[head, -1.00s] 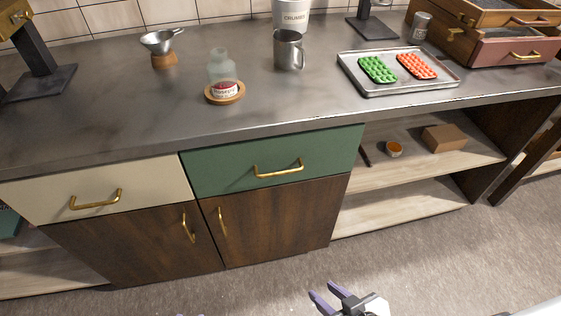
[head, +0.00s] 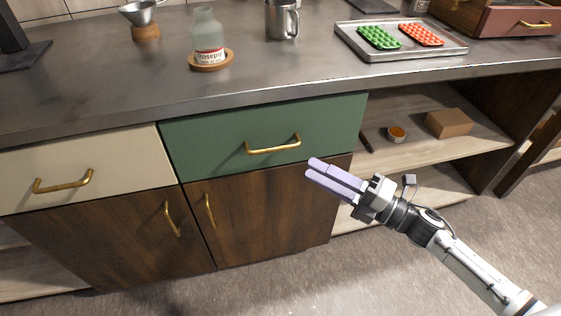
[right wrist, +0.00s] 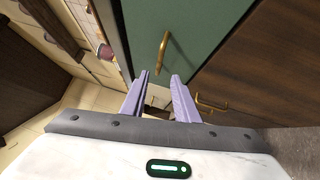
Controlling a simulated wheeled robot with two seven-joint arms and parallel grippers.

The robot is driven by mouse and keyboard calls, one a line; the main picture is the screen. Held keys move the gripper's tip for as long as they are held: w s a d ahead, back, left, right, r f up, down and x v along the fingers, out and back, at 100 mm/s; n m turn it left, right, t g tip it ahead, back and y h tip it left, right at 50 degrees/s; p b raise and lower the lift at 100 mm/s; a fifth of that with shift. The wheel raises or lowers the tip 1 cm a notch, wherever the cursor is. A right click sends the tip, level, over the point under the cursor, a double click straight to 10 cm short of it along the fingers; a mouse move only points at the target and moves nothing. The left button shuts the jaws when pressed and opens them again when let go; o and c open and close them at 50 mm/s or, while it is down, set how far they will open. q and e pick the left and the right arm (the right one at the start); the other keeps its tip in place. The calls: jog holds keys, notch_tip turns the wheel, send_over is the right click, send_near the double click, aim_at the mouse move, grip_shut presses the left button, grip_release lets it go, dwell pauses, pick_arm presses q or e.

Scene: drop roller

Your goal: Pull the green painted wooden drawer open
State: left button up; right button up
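The green drawer (head: 215,130) is shut under the worktop, with a brass bar handle (head: 272,147) across its front. In the right wrist view the green drawer front (right wrist: 190,25) fills the top middle, and its handle (right wrist: 162,52) stands just beyond the fingertips. My right gripper (head: 312,172) is to the right of and below the handle, in front of the dark door's upper right corner. In the right wrist view the two purple fingers of the right gripper (right wrist: 160,78) are apart with nothing between them. My left gripper is in neither view.
A cream drawer (head: 100,165) is left of the green one, with dark wooden doors (head: 270,210) below. Open shelves (head: 440,150) are at the right. A bottle (head: 207,35) and a tray (head: 400,50) stand on the worktop (head: 120,90).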

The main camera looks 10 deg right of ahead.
aim_at(276, 150)
jog(key=x, duration=1)
jog(key=shift+a+r, duration=0.1)
grip_shut()
